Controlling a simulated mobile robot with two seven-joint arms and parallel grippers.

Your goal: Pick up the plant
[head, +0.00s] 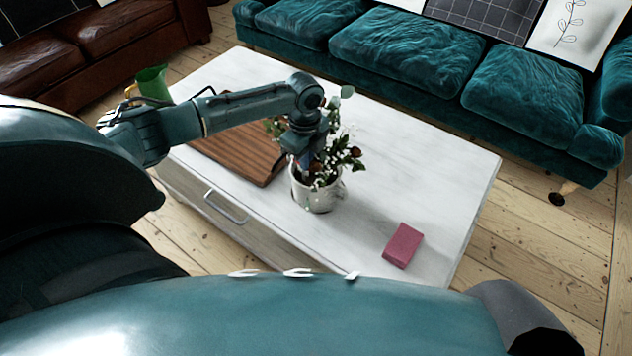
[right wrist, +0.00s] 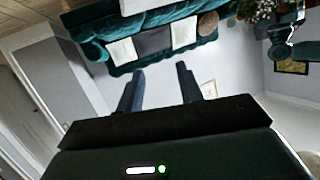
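The plant (head: 350,158) has green leaves and dark reddish blooms and stands upright in a pale pot (head: 318,194) on the white coffee table. My left gripper (head: 306,166) points down into the foliage above the pot, from the left side of the plant. Leaves and its own wrist hide its fingertips, so I cannot tell whether it grips anything. The plant also shows at the top right of the right wrist view (right wrist: 256,9), close to my left arm. My right gripper (right wrist: 160,70) has its two fingers spread, with nothing between them.
A teal sofa (head: 410,55) stands behind and a brown leather sofa (head: 110,35) at left. The table's right part is mostly clear.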

